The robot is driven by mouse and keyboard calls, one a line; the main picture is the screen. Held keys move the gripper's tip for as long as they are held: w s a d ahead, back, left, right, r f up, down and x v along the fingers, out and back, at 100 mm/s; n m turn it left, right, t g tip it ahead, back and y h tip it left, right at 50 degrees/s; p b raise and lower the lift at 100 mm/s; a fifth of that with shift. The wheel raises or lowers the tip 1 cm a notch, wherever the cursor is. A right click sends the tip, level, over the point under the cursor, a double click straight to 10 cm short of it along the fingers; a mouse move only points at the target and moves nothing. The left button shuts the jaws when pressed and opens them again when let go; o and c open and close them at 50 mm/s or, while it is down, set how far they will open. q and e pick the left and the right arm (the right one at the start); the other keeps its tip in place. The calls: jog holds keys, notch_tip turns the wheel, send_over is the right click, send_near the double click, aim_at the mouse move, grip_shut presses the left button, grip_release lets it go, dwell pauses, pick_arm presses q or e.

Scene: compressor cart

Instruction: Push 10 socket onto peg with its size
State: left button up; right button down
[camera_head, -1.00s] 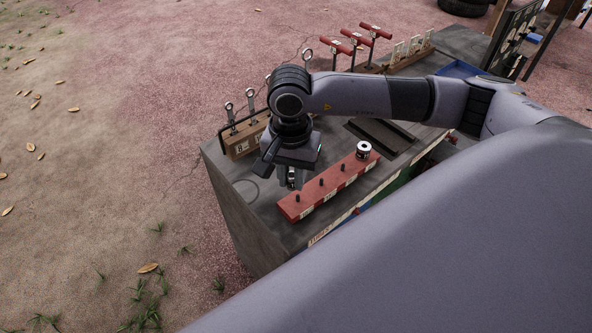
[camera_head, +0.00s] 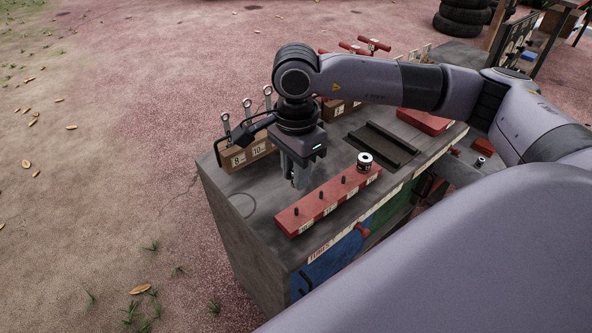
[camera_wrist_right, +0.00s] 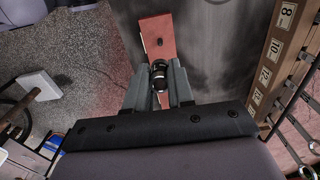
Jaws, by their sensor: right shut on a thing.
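My right gripper (camera_head: 301,184) is shut on a small dark and metallic socket (camera_wrist_right: 159,76), seen between the fingertips in the right wrist view. The red rail (camera_head: 327,204) lies on the grey cart top and carries a row of upright dark pegs with white labels too small to read surely. In the head view the gripper appears just behind the rail's left half, with the held socket hidden. A bare peg (camera_wrist_right: 160,42) shows beyond the socket in the wrist view. Another socket (camera_head: 364,161) sits at the rail's right end. My left gripper is out of view.
A wooden block (camera_head: 246,155) labelled 8 and 10 holds wrenches behind the gripper. A dark slotted tray (camera_head: 379,145) lies right of the gripper. Red T-handled tools (camera_head: 374,45) stand farther back. The cart top left of the rail is clear.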

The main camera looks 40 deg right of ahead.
jog(key=b, duration=0.4)
send_over(296, 208)
jog(key=shift+f, duration=2.3)
jog(key=shift+f+b, duration=0.45)
jog(key=shift+f, duration=0.2)
jog(key=shift+b, duration=0.5)
jog(key=shift+f+b, duration=1.5)
jog(key=shift+f, duration=0.15)
jog(key=c, duration=0.9)
grip_release()
notch_tip(296, 208, up, 7)
jog(key=shift+f+p, duration=0.2)
jog(key=shift+p, duration=0.35)
jog(key=shift+r, duration=0.3)
